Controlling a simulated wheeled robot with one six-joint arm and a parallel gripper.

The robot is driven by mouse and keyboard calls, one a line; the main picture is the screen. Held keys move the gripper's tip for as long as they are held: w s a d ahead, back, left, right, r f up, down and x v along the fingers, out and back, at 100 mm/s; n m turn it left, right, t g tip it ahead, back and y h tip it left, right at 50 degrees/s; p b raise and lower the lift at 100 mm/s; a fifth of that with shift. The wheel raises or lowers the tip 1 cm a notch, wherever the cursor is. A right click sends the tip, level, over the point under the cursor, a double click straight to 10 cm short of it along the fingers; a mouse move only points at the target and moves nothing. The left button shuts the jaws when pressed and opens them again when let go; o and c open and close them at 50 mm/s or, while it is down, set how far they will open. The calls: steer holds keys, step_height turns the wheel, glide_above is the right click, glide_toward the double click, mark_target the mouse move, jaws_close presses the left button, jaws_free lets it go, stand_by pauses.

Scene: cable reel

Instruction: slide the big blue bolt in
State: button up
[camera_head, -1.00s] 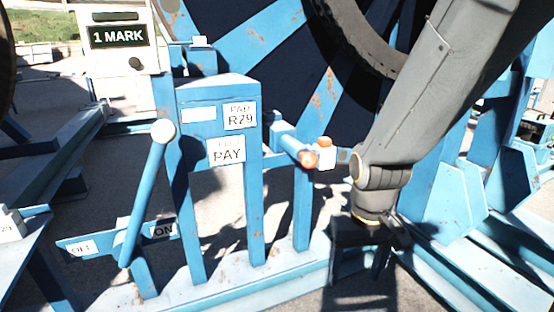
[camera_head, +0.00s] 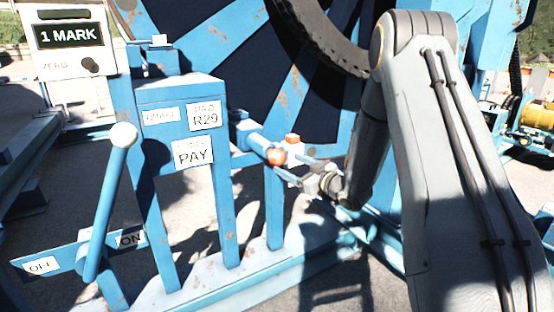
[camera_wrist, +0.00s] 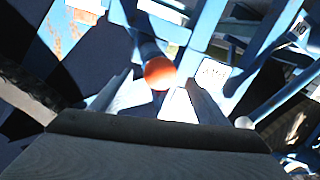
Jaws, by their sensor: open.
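The big blue bolt (camera_head: 250,134) is a blue cylinder lying level on the blue frame, pointing toward the lower right. It ends in a round orange knob (camera_head: 276,156). In the wrist view the knob (camera_wrist: 160,73) shows just ahead of my fingertips, with the bolt's shaft behind it. My gripper (camera_head: 296,174) is at the right of the knob, close to it. In the wrist view its two pale fingers (camera_wrist: 155,97) stand apart, one on each side below the knob. I cannot tell whether they touch it.
A blue post with a PAY label (camera_head: 193,153) stands left of the bolt. A blue lever with a white ball (camera_head: 124,135) is farther left. The large reel (camera_head: 300,60) is behind.

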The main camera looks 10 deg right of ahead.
mark_target(276, 157)
steer(key=shift+w+a, duration=0.1)
steer(key=shift+a, duration=0.05)
steer(key=p+x, duration=0.1)
steer(key=x, duration=0.6)
steer(key=shift+w+a+r, duration=0.1)
steer(key=shift+w+r, duration=0.05)
steer(key=shift+w, duration=0.05)
steer(key=shift+c, duration=0.4)
steer(key=c, duration=1.4)
steer(key=b+x, duration=0.2)
steer(key=x, duration=0.1)
steer(key=d+b+x, duration=0.1)
steer(key=x, duration=0.2)
steer(key=w+b+x, duration=0.1)
steer(key=b+x, duration=0.1)
steer(key=x, duration=0.2)
steer(key=shift+d+b, duration=0.3)
steer(key=shift+d, duration=0.05)
steer(key=shift+w+r, duration=0.1)
steer(key=shift+w, duration=0.1)
steer(key=shift+r, duration=0.15)
steer(key=shift+a, duration=0.1)
